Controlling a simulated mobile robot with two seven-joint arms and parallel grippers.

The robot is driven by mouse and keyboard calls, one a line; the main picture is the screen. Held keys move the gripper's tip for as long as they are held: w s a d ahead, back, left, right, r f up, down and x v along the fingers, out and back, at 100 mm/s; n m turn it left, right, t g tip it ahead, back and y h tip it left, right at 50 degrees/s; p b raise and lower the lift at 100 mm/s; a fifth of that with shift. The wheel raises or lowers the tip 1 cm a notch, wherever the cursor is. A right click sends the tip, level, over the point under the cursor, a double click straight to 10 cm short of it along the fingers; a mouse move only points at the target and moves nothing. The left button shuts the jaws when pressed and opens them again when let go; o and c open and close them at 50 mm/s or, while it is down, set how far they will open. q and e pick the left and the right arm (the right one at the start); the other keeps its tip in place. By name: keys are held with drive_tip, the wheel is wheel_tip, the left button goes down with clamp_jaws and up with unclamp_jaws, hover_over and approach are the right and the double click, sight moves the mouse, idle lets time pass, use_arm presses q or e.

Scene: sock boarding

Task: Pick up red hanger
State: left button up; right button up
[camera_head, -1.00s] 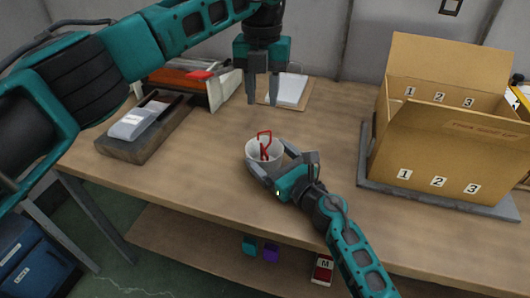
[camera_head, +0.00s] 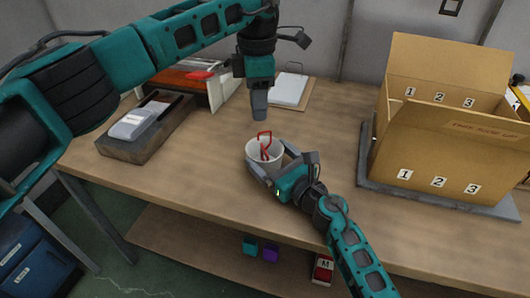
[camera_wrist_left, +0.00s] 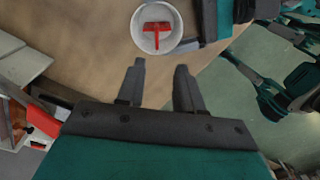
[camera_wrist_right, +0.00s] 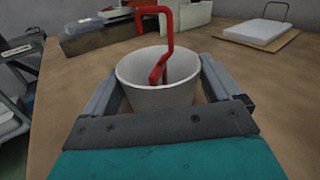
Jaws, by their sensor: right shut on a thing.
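The red hanger (camera_head: 265,146) stands inside a white cup (camera_head: 252,160) on the table, its bent top rising above the rim. It also shows in the right wrist view (camera_wrist_right: 158,30) and from above in the left wrist view (camera_wrist_left: 157,28). My right gripper (camera_head: 266,171) is shut on the cup, with one finger on each side of it in the right wrist view. My left gripper (camera_head: 260,112) is above and slightly behind the cup, pointing down. In the left wrist view its fingers (camera_wrist_left: 160,68) are apart with nothing between them.
An open cardboard box (camera_head: 420,150) with numbered labels stands on a grey base at the right. A grey tray (camera_head: 128,146) holding a packet is at the left. A white pad (camera_head: 289,89) on a board lies behind. The table between cup and box is clear.

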sight(259, 137)
use_arm(q)
wheel_tip(259, 137, down, 10)
drive_tip(key=shift+w+r, duration=0.15)
clamp_jaws()
idle(0.6)
idle(0.3)
